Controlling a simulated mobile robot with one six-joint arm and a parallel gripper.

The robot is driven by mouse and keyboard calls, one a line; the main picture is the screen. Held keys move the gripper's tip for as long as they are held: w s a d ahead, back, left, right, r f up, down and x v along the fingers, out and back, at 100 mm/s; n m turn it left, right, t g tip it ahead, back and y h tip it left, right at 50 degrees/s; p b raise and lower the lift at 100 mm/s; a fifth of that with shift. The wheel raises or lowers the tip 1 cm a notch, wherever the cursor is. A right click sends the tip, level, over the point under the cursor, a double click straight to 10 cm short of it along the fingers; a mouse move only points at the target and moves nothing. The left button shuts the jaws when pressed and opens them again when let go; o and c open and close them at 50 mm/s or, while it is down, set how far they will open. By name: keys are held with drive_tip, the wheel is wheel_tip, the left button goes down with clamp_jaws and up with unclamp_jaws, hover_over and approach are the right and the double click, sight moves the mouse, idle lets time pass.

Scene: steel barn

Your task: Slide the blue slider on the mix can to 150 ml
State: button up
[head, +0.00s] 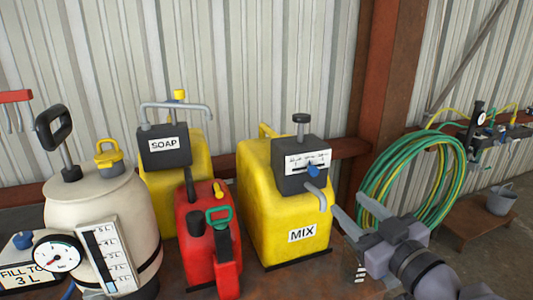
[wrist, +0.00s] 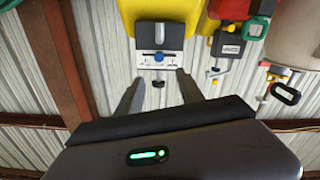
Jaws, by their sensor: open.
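The yellow mix can (head: 262,215), labelled MIX, stands on the bench in the middle of the head view. Its dark top block carries a white scale with small marks too fine to read. The blue slider (head: 313,169) sits on this scale, somewhat right of its middle in the head view. In the wrist view the can is upside down at the top, with the blue slider (wrist: 158,58) near mid-scale. My gripper (head: 348,205) is open and empty, to the right of the can. In the wrist view its fingers (wrist: 158,74) point toward the scale, apart from the slider.
A grey spout (head: 316,193) sticks out below the scale. A red can (head: 208,240), a yellow soap can (head: 165,190) and a cream tank (head: 100,205) stand to the left. A green hose coil (head: 415,190) hangs behind my gripper, near a rusty post (head: 382,90).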

sight(315, 172)
drive_tip(key=b+x, duration=0.2)
drive_tip(key=x, duration=1.1)
drive_tip(key=shift+w+f+b, duration=0.1)
drive_tip(key=shift+w+b, duration=0.05)
drive_tip(key=shift+b, duration=0.2)
drive_tip(key=shift+w+a, duration=0.15)
drive_tip(key=shift+w, duration=0.25)
clamp_jaws()
